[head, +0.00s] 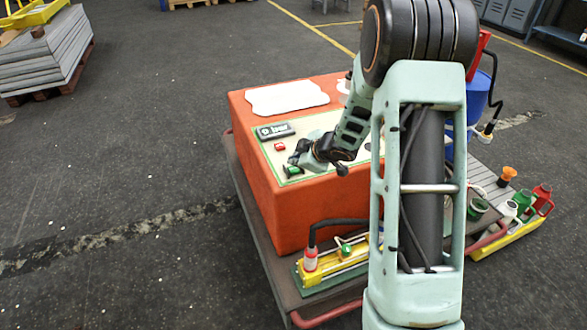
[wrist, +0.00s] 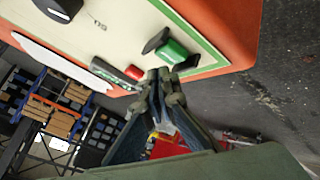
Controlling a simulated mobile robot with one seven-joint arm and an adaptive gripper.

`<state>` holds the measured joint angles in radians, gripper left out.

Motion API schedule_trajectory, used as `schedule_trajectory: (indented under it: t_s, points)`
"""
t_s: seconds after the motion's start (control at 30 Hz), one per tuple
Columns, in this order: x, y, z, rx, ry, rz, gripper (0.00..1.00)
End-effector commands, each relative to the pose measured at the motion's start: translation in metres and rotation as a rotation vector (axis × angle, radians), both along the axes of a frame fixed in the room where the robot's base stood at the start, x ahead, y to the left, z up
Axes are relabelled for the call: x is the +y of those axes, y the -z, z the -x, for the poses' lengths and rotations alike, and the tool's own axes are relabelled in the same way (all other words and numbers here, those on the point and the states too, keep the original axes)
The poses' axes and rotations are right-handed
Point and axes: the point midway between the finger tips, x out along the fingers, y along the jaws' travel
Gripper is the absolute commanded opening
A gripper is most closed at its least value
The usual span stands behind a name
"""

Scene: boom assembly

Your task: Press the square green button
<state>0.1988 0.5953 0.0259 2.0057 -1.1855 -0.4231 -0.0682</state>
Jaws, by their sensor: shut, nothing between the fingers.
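The square green button (head: 292,170) sits on the cream panel (head: 316,136) of an orange box, near the panel's front left corner. In the wrist view the green button (wrist: 171,52) shows clearly, with a dark part at its left side. My gripper (head: 297,158) is shut and empty, right by the button in the head view. In the wrist view its fingertips (wrist: 160,76) are just below the button and overlap its lower edge; I cannot tell whether they touch it. A red button (wrist: 133,72) lies beside the green one and also shows in the head view (head: 280,147).
A small display (head: 274,131) and a white sheet (head: 287,97) are on the box top. The orange box (head: 262,185) stands on a cart. A yellow device (head: 335,262) with a hose lies in front. Bottles (head: 540,197) stand at the right.

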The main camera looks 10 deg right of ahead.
Motion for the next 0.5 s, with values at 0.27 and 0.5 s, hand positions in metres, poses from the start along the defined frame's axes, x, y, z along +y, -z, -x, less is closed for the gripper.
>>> schedule_trajectory:
  t_s: [0.27, 0.5]
  points:
    - [0.0000, 0.0089, 0.0000, 0.000, 0.001, -0.001, 0.00]
    - [0.0001, 0.0084, 0.0000, 0.000, 0.000, 0.000, 0.00]
